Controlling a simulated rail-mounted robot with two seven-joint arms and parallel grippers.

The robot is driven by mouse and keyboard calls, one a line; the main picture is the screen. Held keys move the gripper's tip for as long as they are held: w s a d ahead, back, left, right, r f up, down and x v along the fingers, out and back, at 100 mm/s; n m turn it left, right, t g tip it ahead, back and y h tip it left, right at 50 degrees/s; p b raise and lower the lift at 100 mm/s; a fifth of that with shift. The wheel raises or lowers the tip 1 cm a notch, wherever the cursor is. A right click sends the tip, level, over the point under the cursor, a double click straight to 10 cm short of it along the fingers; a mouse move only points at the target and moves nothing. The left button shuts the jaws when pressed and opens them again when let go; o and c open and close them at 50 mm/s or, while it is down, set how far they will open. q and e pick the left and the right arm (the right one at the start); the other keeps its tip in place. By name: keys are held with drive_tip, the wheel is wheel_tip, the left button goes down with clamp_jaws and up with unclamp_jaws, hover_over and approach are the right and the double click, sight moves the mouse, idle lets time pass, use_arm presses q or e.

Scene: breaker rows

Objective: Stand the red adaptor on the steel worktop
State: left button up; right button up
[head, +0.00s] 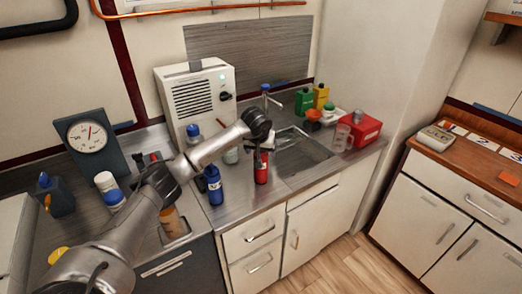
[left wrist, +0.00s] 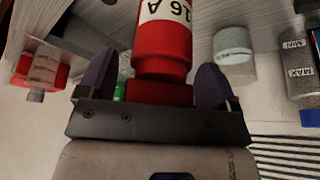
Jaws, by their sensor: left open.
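The red adaptor (head: 261,168) stands upright on the steel worktop (head: 238,203), left of the sink and back from the front edge. In the left wrist view the adaptor (left wrist: 165,45) shows upside down with a white "16 A" label, between my left gripper's two dark fingers. My left gripper (head: 263,148) is over the adaptor's top in the head view. In the left wrist view its fingers (left wrist: 157,82) are spread to either side of the adaptor, with slight gaps visible. The adaptor's top is partly hidden by the gripper in the head view. My right gripper is out of view.
A blue bottle (head: 214,186) stands left of the adaptor. The sink (head: 303,158) lies to the right, with a red box (head: 366,131) beyond it. A white vented unit (head: 198,95) stands behind. Bare worktop lies in front of the adaptor.

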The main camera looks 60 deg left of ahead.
use_arm(q)
drive_tip(key=v, duration=1.2)
drive_tip(key=shift+r+b, duration=0.15)
drive_tip(key=shift+b, duration=0.15)
